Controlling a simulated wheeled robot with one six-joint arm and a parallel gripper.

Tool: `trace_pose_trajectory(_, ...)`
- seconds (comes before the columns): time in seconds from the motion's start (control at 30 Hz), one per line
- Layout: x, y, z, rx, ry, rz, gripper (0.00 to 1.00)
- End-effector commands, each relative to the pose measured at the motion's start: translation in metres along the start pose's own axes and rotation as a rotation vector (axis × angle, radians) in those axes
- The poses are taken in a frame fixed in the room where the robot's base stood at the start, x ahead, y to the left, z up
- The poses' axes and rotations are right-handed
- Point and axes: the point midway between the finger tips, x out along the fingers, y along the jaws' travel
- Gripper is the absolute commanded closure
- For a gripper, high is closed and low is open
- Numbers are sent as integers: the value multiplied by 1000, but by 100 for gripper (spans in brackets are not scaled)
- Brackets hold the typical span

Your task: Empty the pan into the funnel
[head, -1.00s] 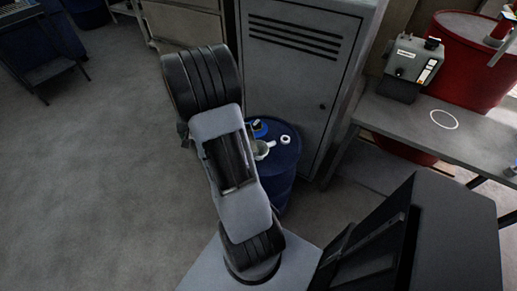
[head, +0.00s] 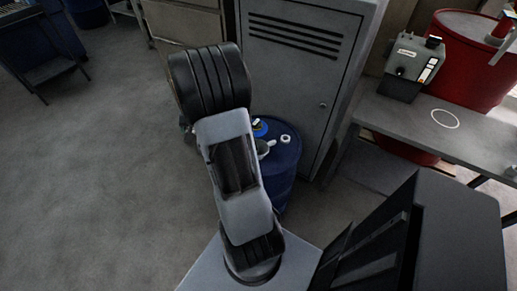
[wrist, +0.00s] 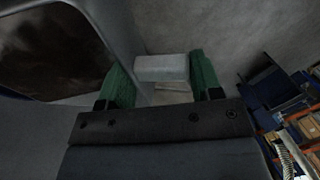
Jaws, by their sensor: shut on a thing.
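In the wrist view my gripper (wrist: 160,82) has its two green fingers on either side of a pale grey block-like handle, and it is shut on it. The pan (wrist: 122,30) is at the upper left of that view, grey-walled, with a dark brown inside. Its tilt is hard to tell. In the head view my arm hides the pan and most of the gripper. The funnel (head: 264,147) shows as a small pale piece on top of the blue drum (head: 283,166), just right of my arm and partly hidden by it.
A grey locker (head: 300,75) stands right behind the drum. A grey bench (head: 460,140) with a grey device (head: 410,66) is at the right, with a red drum (head: 475,65) behind. The floor at the left is open.

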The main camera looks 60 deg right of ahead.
Motion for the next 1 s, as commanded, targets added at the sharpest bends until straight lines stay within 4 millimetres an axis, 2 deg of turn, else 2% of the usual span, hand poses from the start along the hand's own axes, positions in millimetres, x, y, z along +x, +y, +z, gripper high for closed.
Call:
trace_pose_trajectory(0.3,-10,2,-2,5,4,-52,100)
trace_pose_trajectory(0.77,-11,2,-2,6,4,-55,100)
trace_pose_trajectory(1.0,-22,6,-4,17,4,-107,100)
